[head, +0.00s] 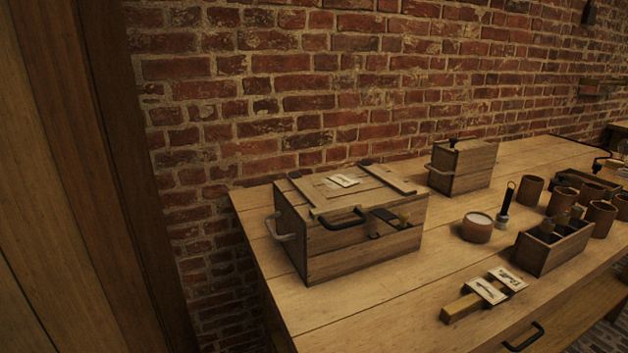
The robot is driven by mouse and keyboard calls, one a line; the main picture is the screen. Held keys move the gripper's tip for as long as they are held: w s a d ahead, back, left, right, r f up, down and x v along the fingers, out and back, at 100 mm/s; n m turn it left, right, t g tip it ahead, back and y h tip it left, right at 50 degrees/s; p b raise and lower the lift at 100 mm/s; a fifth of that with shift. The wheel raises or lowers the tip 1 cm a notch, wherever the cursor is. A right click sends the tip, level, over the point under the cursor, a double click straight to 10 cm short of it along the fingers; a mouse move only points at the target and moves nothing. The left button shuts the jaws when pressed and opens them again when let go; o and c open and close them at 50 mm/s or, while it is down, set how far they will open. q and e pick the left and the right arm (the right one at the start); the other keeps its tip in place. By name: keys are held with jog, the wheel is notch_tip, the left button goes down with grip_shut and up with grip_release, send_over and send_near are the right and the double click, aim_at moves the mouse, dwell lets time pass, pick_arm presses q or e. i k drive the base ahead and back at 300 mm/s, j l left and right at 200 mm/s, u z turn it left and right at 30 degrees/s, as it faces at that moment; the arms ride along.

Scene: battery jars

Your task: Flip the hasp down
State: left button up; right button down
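A wooden box (362,258) with its lid (345,184) shut stands at the left end of the workbench. A small dark hasp (384,215) is at the lid's front edge, toward the right. It seems to stick out from the front rather than lie flat, but it is too small to be sure of its angle. A light wooden peg (404,217) is just right of the hasp. A black handle (342,219) is on the front edge to its left. Neither of my grippers is in view.
The workbench (370,310) is clear in front of the box. A smaller wooden box (463,166) stands behind to the right. An open wooden tray (553,249), a round pot (477,228) and several brown jars (530,190) are at right. Labelled cards (487,290) lie near the front edge.

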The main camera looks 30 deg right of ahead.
aim_at(385, 215)
jog(key=k+l+z, duration=0.1)
jog(key=z, duration=1.1)
